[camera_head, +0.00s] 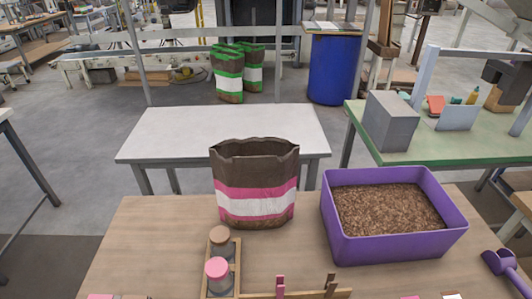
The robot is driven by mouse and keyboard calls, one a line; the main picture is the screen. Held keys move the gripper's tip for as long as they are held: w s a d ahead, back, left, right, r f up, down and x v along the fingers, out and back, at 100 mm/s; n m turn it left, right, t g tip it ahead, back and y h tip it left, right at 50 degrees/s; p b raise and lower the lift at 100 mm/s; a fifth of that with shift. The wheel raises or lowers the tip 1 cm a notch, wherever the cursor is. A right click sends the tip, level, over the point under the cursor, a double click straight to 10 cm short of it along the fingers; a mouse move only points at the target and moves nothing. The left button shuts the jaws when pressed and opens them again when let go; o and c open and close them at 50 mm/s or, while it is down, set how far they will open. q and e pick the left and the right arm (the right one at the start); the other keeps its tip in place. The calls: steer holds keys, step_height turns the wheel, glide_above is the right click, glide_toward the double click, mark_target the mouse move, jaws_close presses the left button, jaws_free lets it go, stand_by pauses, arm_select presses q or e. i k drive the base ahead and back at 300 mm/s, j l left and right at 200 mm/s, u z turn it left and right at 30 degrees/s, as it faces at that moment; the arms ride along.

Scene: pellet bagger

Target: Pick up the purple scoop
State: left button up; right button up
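The purple scoop (499,261) lies at the right edge of the wooden table (150,235), just right of and in front of the purple bin. Its rounded end points left, and its handle runs down toward the lower right corner, where the picture cuts it off. Nothing is holding the scoop as far as I can see. Neither my left nor my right gripper shows in the head view.
A purple bin (395,249) of brown pellets stands left of the scoop. An open brown bag (255,180) with a pink and white band stands at the middle. A wooden tray (236,262) holds two jars. A rack with clips (280,287) lies in front.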

mark_target(503, 262)
steer(key=z, duration=2)
steer(key=u, duration=2)
steer(key=z, duration=2)
steer(key=i+l+u, duration=0.15)
steer(key=l, duration=0.2)
steer(key=i+l+u, duration=0.1)
steer(key=l, duration=0.25)
steer(key=i+l+u, duration=0.15)
steer(key=l, duration=0.25)
steer(key=i+l+u, duration=0.1)
steer(key=l, duration=0.25)
